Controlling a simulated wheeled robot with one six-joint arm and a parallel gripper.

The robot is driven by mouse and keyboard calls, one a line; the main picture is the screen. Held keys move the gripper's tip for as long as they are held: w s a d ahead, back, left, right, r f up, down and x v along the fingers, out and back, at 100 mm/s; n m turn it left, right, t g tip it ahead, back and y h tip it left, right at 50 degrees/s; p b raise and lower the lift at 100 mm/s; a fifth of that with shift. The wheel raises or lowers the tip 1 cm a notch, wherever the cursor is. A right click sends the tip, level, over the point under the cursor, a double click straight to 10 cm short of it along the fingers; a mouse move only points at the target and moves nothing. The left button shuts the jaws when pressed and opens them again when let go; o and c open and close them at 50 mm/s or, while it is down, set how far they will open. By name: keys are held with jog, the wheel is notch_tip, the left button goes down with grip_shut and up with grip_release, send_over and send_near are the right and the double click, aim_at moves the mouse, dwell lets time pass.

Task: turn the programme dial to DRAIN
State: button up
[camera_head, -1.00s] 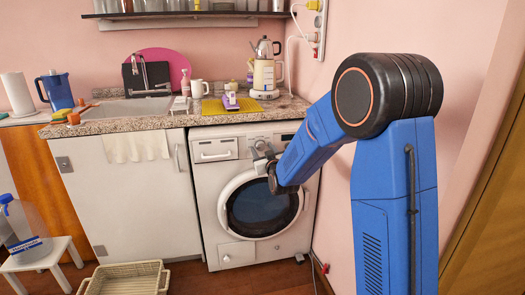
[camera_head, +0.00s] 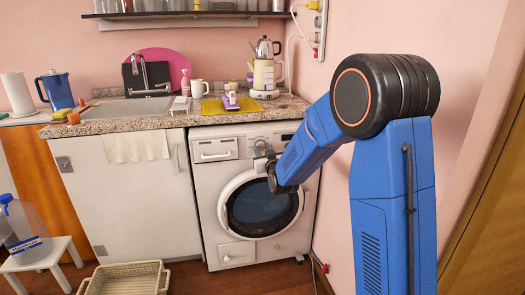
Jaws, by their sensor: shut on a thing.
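The white washing machine (camera_head: 215,180) stands under the right end of the counter, its round door closed. Its control panel runs along the top front, with the detergent drawer (camera_head: 214,149) at the left and a small dark display (camera_head: 287,138) at the right. My gripper (camera_head: 262,150) is at the middle of this panel, where the programme dial sits. It is shut on the dial, which it hides almost wholly. The dial's pointer and markings cannot be read from here.
The granite counter (camera_head: 150,120) above carries a purple-and-white iron (camera_head: 231,99) on a yellow mat, a mug and a kettle. A low white stool (camera_head: 40,258) and a wicker basket (camera_head: 125,279) stand at the left. The pink wall is close on the right.

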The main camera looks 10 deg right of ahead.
jog(key=m, duration=0.5)
jog(key=shift+m, duration=1.9)
jog(key=o, duration=1)
jog(key=shift+o, duration=0.2)
jog(key=shift+s, duration=0.1)
jog(key=s, duration=1.7)
jog(key=shift+d+f, duration=0.25)
jog(key=shift+f, duration=0.15)
